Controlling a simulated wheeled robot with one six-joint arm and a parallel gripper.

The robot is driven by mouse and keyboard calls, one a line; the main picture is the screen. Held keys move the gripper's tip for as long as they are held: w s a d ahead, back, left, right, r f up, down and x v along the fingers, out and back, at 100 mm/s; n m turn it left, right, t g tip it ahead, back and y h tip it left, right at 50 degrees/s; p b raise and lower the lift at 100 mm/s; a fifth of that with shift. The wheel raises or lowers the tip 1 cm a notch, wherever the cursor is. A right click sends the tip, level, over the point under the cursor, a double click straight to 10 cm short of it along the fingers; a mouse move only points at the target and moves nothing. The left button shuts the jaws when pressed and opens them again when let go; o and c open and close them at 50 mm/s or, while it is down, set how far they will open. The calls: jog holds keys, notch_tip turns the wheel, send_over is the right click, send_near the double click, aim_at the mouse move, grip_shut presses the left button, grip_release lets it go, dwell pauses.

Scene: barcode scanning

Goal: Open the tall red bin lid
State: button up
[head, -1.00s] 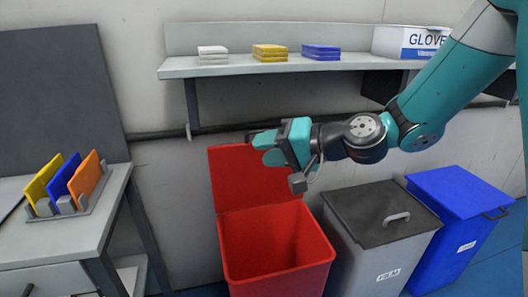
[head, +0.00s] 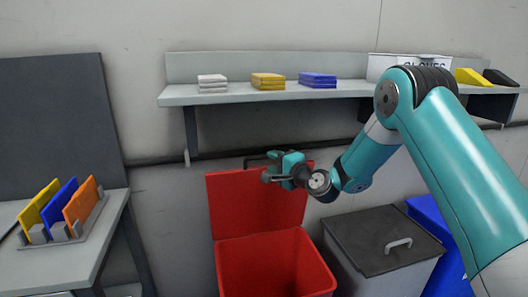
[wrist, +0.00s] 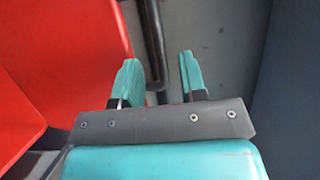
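The red bin (head: 270,268) stands open below the shelf. Its lid (head: 235,205) is raised upright at the back, near the wall. Its dark handle (head: 262,157) shows at the lid's top edge. My gripper (head: 274,170) is in front of the lid's upper right part and hides some of it. In the wrist view the two teal fingers (wrist: 161,76) are apart with nothing held between them. A red surface (wrist: 60,60) fills the left of that view, beside the fingers.
A grey bin (head: 380,240) with a closed lid and a blue bin (head: 428,215) stand to the right, partly behind my arm. A wall shelf (head: 230,96) holds stacked packs above. A table (head: 118,205) with colored panels in a rack is at left.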

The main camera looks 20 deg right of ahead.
aim_at(266, 158)
jog(key=x, duration=0.5)
jog(key=shift+p, duration=0.35)
grip_shut()
